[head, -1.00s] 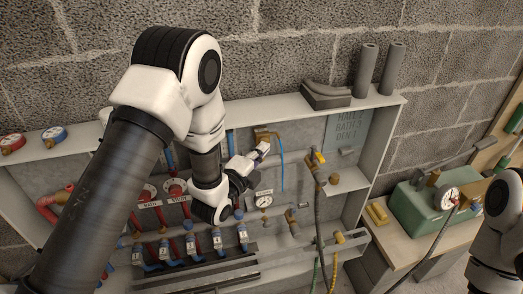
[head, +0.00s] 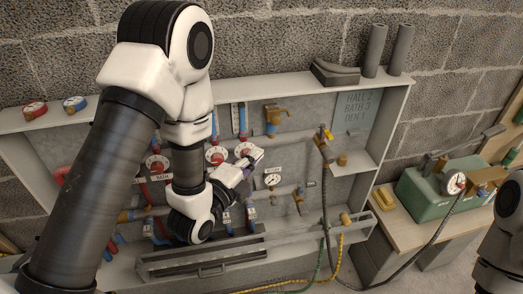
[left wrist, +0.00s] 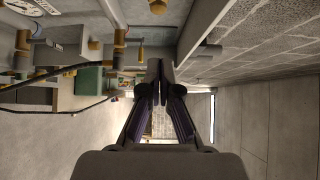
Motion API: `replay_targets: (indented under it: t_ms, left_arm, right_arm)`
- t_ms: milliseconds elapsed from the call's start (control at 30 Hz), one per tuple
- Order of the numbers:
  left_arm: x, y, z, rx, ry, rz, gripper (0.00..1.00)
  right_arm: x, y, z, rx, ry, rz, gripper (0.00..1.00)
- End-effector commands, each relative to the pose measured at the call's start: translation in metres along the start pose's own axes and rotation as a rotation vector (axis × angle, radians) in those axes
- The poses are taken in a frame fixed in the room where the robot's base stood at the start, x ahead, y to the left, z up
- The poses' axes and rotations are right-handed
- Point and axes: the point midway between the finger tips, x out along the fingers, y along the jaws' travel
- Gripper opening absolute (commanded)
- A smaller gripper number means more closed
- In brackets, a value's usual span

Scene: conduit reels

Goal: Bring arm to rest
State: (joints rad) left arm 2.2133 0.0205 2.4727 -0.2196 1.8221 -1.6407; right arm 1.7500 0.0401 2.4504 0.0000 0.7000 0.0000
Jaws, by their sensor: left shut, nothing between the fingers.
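My left arm comes in from the left in the head view and reaches down in front of the manifold cabinet (head: 345,130). My left gripper (head: 257,157) is shut and empty, pointing right, in front of the cabinet's pipes and gauge. In the left wrist view the two dark fingers of the left gripper (left wrist: 160,72) meet at their tips with nothing between them. Part of my right arm shows at the right edge of the head view; its gripper is out of the picture.
The cabinet holds red valves (head: 217,154), a pressure gauge (head: 273,181) and a brass fitting (head: 275,115). A hose runs from the cabinet to a green pump box (head: 440,190) on a side bench (head: 385,222). Grey conduit pieces (head: 375,50) stand on the cabinet's top. A block wall is behind.

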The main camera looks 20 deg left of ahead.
Motion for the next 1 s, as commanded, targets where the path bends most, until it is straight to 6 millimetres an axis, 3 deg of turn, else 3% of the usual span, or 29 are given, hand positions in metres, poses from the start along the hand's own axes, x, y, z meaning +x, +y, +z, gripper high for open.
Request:
replay_targets:
  t_ms: [433,533,667,767,800,867,900,1000]
  left_arm:
    - [-0.001,0.001,0.0,-0.001,0.0,0.003,0.0]
    - [-0.007,0.021,-0.001,-0.012,-0.001,0.055,0.0]
    - [-0.037,0.094,-0.001,-0.054,-0.026,0.266,0.0]
    - [-0.081,0.172,-0.001,-0.269,-0.114,0.562,0.0]
    - [-0.104,0.2,-0.001,-0.39,-0.184,0.685,0.0]
    - [-0.144,0.238,-0.002,-0.589,-0.331,0.864,0.0]
    - [-0.174,0.259,-0.004,-0.734,-0.467,0.974,0.0]
    - [-0.228,0.285,-0.006,-1.041,-0.839,1.12,0.0]
  right_arm:
    - [-0.001,0.0,0.0,0.0,0.0,0.0,0.4]
    - [-0.005,0.0,0.0,0.0,0.0,0.0,0.4]
    - [-0.018,0.0,0.0,0.0,0.001,0.0,0.4]
    - [-0.025,0.0,0.0,0.0,0.001,0.0,0.4]
    - [-0.026,0.0,0.0,0.0,0.001,0.0,0.4]
    - [-0.029,0.0,0.0,0.0,0.001,0.0,0.4]
    - [-0.03,0.0,0.0,0.0,0.001,0.0,0.4]
    - [-0.029,0.0,0.0,0.0,0.0,0.0,0.4]
